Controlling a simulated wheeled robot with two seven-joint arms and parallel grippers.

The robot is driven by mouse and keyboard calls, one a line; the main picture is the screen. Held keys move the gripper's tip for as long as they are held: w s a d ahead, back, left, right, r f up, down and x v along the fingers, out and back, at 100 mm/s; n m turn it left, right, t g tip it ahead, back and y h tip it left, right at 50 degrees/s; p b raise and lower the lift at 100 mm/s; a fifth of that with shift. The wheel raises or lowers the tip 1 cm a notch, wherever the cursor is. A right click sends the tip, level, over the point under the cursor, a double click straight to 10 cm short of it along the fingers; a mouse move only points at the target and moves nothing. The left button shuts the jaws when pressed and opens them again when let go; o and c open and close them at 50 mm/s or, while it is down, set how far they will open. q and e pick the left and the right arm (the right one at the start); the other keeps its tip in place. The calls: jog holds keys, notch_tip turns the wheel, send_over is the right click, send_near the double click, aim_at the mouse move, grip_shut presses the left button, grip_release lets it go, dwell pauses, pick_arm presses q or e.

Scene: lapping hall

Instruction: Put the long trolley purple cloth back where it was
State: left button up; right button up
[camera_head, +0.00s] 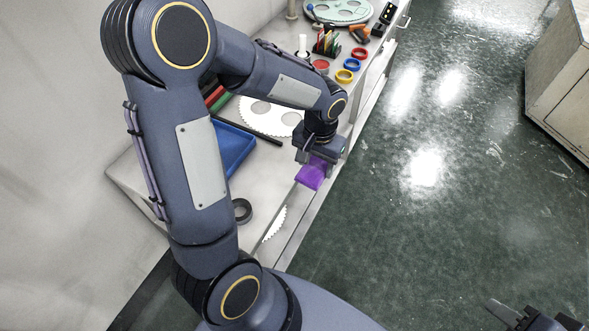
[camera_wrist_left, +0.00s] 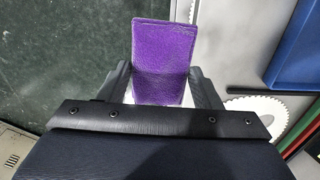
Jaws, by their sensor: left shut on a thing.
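The purple cloth (camera_head: 311,174) is a small folded piece at the edge of the long grey table or trolley (camera_head: 170,172). My left gripper (camera_head: 316,160) is shut on the purple cloth near that edge. In the left wrist view the cloth (camera_wrist_left: 162,62) stands out between the two fingers of my left gripper (camera_wrist_left: 163,85). I cannot tell whether the cloth touches the top. My right gripper (camera_head: 535,315) shows at the bottom right over the green floor, partly cut off. Its fingers look apart, with nothing seen between them.
A blue tray (camera_head: 232,150), a white toothed disc (camera_head: 262,118) and a dark ring (camera_head: 242,210) lie on the top. Coloured rings (camera_head: 351,64), a pen holder (camera_head: 327,43) and a green disc (camera_head: 340,10) are further back. A cabinet (camera_head: 562,75) stands right; the floor between is clear.

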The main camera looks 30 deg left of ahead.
pick_arm(q)
jog(key=shift+s+a+r, duration=0.1)
jog(key=shift+s, duration=0.35)
jog(key=s+a+r+b, duration=0.1)
jog(key=s+a+b, duration=0.1)
jog(key=s+b, duration=0.45)
jog(key=shift+n, duration=0.3)
jog(key=w+a+f+p, duration=0.1)
jog(key=w+a+f, duration=0.3)
jog(key=w+a+f+p, duration=0.2)
jog(key=w+a+f, duration=0.2)
jog(key=a+f, duration=0.1)
jog(key=shift+w, duration=0.15)
jog(key=shift+w+a+f, duration=0.15)
jog(key=shift+a+f, duration=0.05)
jog(key=shift+f, duration=0.05)
notch_tip(320, 180, down, 3)
